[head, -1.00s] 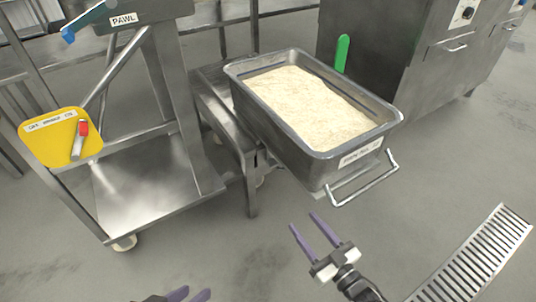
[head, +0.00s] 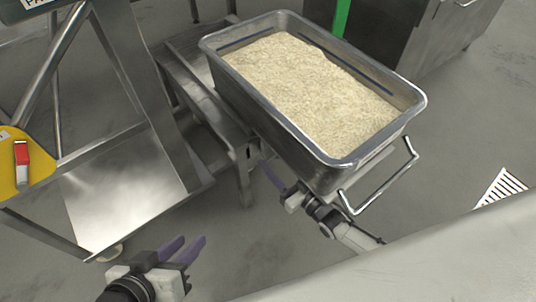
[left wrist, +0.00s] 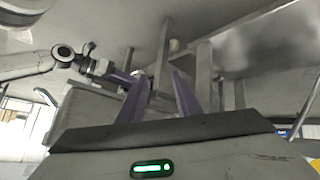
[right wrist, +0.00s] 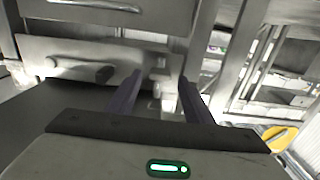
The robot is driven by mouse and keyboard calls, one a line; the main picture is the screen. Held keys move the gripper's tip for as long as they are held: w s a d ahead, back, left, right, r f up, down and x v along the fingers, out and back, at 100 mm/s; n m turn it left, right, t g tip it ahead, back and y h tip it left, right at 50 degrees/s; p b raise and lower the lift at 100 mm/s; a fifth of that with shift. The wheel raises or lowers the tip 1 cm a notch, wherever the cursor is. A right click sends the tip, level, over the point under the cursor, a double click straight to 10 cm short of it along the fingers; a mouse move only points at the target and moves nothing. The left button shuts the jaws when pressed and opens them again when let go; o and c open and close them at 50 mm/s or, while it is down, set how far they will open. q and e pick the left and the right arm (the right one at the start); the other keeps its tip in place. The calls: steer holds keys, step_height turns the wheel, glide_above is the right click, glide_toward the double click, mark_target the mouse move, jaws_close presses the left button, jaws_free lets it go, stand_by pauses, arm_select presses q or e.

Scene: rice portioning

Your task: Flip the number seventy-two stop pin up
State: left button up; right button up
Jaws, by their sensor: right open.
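No number seventy-two marking is readable in any view, and I cannot pick out the stop pin for sure. The metal stand (head: 205,118) under the rice pan (head: 290,125) has small dark fittings at its front corner, beside the pan. My right gripper (head: 268,176) is by that corner, below the pan's near side, partly hidden by the pan. In the right wrist view its fingers (right wrist: 158,92) are apart and empty, facing metal plates and small fittings. My left gripper (head: 184,250) is low in front of the stand; its fingers (left wrist: 158,92) are apart and empty.
The pan holds pale rice and has a wire handle (head: 382,185) at its right end, close to my right arm. A steel trolley (head: 125,195) with a yellow board (head: 35,178) and red-handled tool (head: 21,160) stands left. A floor drain (head: 500,187) lies right.

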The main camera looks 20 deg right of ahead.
mark_target(264, 149)
steer(key=shift+b+x, duration=0.4)
steer(key=shift+x, duration=1.35)
jaws_close()
